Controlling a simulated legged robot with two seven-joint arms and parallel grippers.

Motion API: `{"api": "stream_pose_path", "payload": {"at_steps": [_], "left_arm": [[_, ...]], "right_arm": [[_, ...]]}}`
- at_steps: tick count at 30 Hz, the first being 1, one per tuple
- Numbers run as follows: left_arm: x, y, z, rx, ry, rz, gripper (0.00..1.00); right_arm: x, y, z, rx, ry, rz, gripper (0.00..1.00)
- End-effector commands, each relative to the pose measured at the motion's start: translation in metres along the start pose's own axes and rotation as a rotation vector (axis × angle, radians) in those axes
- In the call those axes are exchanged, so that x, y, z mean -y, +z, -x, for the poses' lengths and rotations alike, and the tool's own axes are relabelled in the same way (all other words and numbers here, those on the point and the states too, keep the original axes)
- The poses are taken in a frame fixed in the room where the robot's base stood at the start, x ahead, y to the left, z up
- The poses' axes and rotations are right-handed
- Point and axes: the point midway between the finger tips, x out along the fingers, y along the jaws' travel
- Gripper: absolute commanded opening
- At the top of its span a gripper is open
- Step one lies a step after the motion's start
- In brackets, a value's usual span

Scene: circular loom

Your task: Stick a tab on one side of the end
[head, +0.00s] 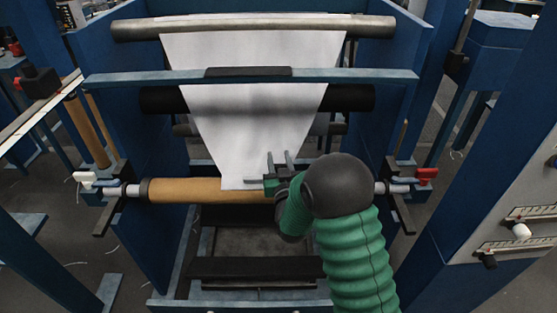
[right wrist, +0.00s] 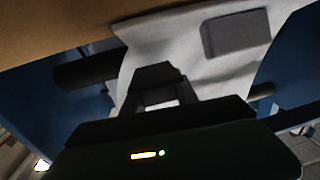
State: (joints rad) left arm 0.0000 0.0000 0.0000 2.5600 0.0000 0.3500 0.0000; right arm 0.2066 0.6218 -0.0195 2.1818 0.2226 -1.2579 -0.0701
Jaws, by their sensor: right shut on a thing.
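The white fabric sheet (head: 250,110) hangs from the upper roller and narrows toward its lower end, which lies at the brown core (head: 185,190). My right gripper (head: 270,172) is at the right side of that end, close to the core. In the right wrist view, the gripper's fingers (right wrist: 158,85) are shut on a small dark piece that looks like a tab; its outline is unclear. A dark grey rectangle (right wrist: 236,33) shows against the white fabric in that view; I cannot tell whether it is stuck on. My forearm hides the core's right part. My left gripper is not in view.
A blue crossbar (head: 150,76) with a dark pad (head: 248,71) spans the frame above the fabric's lower part. Blue side walls (head: 130,130) flank the core. A red handle (head: 427,175) is at the right end and a white one (head: 85,177) at the left.

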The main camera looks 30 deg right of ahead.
Motion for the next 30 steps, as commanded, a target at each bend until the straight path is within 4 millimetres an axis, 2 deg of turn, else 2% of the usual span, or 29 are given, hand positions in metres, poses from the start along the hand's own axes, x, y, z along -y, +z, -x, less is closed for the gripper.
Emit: {"api": "stream_pose_path", "payload": {"at_steps": [11,30], "left_arm": [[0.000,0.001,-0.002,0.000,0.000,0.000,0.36],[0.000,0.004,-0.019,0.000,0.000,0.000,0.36]], "right_arm": [[0.000,0.002,0.000,0.002,0.010,-0.001,0.00],[0.001,0.021,-0.001,0.001,0.009,-0.001,0.00]]}}
